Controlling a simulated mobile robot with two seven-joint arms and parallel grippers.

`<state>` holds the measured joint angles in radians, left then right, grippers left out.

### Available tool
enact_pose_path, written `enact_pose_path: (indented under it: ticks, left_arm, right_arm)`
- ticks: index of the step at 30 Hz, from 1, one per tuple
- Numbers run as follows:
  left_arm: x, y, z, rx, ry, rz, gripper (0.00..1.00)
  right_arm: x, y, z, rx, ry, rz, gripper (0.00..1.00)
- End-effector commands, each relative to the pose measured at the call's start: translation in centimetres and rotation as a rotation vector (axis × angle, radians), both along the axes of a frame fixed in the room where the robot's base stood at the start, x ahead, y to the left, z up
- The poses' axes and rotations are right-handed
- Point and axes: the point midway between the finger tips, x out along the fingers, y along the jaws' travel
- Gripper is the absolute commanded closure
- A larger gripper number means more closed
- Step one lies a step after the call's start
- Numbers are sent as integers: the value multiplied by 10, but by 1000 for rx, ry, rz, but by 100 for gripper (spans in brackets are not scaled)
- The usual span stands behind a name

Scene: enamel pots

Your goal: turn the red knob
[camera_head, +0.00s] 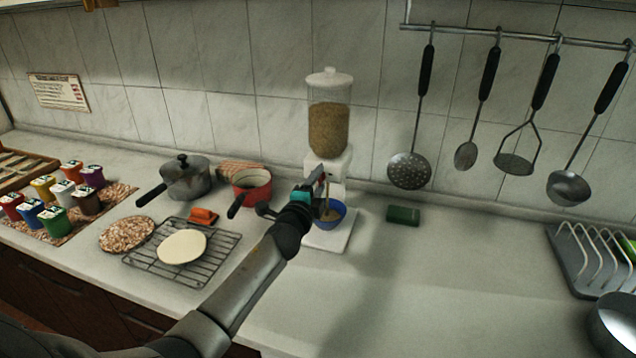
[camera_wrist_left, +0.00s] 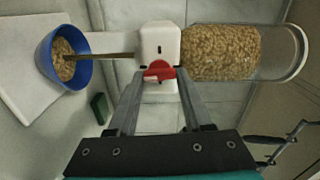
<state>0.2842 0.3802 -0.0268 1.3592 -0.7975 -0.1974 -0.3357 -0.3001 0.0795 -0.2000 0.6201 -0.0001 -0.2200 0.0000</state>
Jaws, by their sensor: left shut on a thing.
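The red knob (camera_wrist_left: 159,70) is on the white body of a grain dispenser, between the fingertips of my left gripper (camera_wrist_left: 158,80) in the left wrist view. My left gripper (camera_head: 322,176) is shut on the knob. The dispenser (camera_head: 329,113) stands against the wall, with a clear container of tan grain on top and a white lid. A thin tan stream runs from its spout into a blue bowl (camera_head: 337,210) on the dispenser's white base. The bowl (camera_wrist_left: 56,62) holds some grain. My right gripper is not in view.
A red pot (camera_head: 254,188) and a grey lidded pot (camera_head: 184,178) stand left of the dispenser. A wire rack (camera_head: 150,262) holds a cream disc. A green block (camera_head: 403,215) lies to the right. Utensils hang from a wall rail (camera_head: 480,34).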

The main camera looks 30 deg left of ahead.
Motion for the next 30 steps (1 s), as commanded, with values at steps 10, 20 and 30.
enact_pose_path:
  ticks: [10,20,30]
  left_arm:
    - [0,1,0,53,13,2,100]
    - [0,1,0,53,13,2,49]
    - [0,0,0,52,13,1,20]
  right_arm:
    - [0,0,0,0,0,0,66]
    - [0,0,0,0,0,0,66]
    - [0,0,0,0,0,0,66]
